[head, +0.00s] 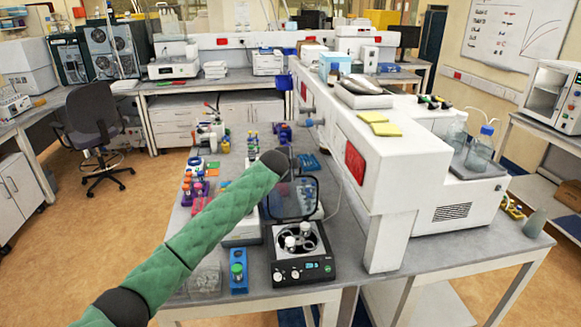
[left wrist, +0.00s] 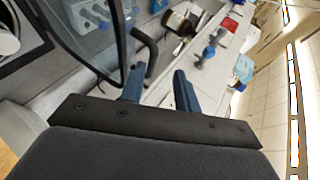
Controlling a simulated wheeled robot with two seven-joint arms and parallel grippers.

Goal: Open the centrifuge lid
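The centrifuge (head: 303,268) is a dark box with a small display and knobs, on the bench in the head view. Its rotor bowl is uncovered, with white-capped tubes in it. The clear, dark-framed lid (head: 293,198) stands raised at the back of it. The lid also shows at the upper left of the left wrist view (left wrist: 88,40), with a dark curved handle (left wrist: 152,50). My left gripper (left wrist: 159,82) is open, its blue fingers apart. The handle is close to the left finger; contact is unclear. In the head view my green-sleeved left arm hides the gripper. My right gripper is out of view.
A blue rack (head: 238,272) and a clear box (head: 205,278) stand left of the centrifuge. Coloured racks (head: 196,185) crowd the bench behind. A large white analyser (head: 390,160) blocks the right side.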

